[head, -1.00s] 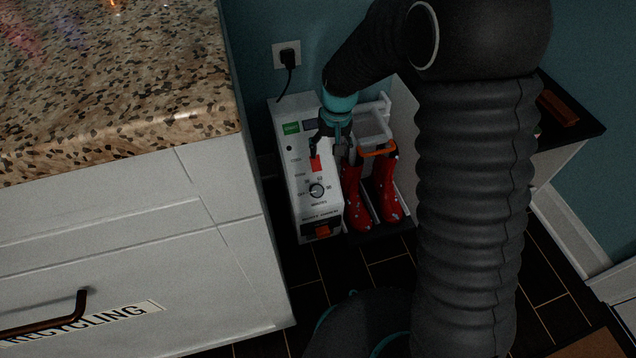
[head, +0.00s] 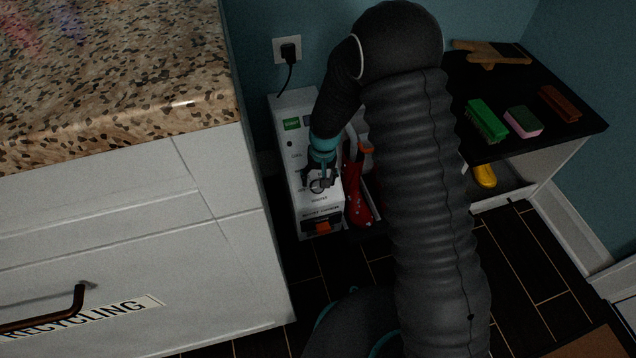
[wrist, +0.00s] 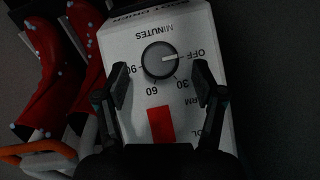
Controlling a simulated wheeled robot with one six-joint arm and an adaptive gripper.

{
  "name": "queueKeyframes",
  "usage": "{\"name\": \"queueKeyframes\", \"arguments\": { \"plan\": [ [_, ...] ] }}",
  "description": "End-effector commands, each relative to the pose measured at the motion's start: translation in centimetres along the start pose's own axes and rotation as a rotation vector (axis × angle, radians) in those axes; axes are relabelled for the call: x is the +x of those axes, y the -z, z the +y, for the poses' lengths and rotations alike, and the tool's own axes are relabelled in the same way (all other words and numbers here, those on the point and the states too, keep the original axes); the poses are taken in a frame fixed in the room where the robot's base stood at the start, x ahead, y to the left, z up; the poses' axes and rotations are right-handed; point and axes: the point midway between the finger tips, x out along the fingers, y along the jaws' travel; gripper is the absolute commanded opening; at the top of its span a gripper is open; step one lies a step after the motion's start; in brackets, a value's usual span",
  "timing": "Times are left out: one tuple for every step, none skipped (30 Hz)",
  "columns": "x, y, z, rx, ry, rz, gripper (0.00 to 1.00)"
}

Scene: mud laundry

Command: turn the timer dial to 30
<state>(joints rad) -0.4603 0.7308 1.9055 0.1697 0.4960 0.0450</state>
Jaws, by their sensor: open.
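The timer dial (wrist: 160,60) is a dark round knob on a white boot dryer panel (wrist: 193,35), marked OFF, 30, 60 and 90 with MINUTES beside it. In the wrist view its pale pointer line is toward OFF. My gripper (wrist: 162,84) is open, its two dark fingers apart on either side of the panel just short of the dial. In the head view my gripper (head: 320,180) is over the dial area and partly covers the dial. Whether the fingers touch the panel cannot be told.
Red boots (wrist: 50,75) stand right beside the dryer, with an orange-topped rack (wrist: 35,150). A counter cabinet (head: 140,215) is close on the left. A black bench (head: 545,140) with brushes is at the right. A plugged cord (head: 290,55) runs down the wall.

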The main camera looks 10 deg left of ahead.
Motion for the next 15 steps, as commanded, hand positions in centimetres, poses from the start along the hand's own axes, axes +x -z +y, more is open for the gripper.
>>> {"name": "queueKeyframes", "arguments": {
  "plan": [
    [0.7, 0.0, 0.0, 0.000, 0.000, -0.001, 0.69],
    [1.0, 0.0, 0.0, 0.000, 0.000, -0.002, 0.69],
    [1.3, 0.0, 0.0, 0.000, 0.000, -0.002, 0.69],
    [1.6, 0.0, 0.0, 0.000, 0.000, -0.001, 0.69],
    [1.7, 0.0, 0.0, 0.000, 0.000, 0.000, 0.69],
    [1.9, 0.0, 0.0, 0.000, 0.000, 0.001, 0.69],
    [2.0, 0.0, 0.0, 0.000, 0.000, 0.001, 0.69],
    [2.0, 0.0, 0.0, 0.000, 0.000, 0.001, 0.69],
    [2.1, 0.0, 0.0, 0.000, 0.000, 0.001, 0.69],
    [2.1, 0.0, 0.0, 0.000, 0.000, 0.001, 0.69],
    [2.1, 0.0, 0.0, -0.001, 0.000, 0.001, 0.69],
    [2.2, 0.0, 0.0, -0.001, 0.000, 0.001, 0.69],
    [2.1, 0.0, 0.0, -0.001, 0.000, 0.001, 0.69],
    [2.1, 0.0, 0.0, -0.001, 0.000, 0.001, 0.69],
    [2.1, 0.0, 0.0, -0.001, 0.000, 0.001, 0.69]
  ]
}}
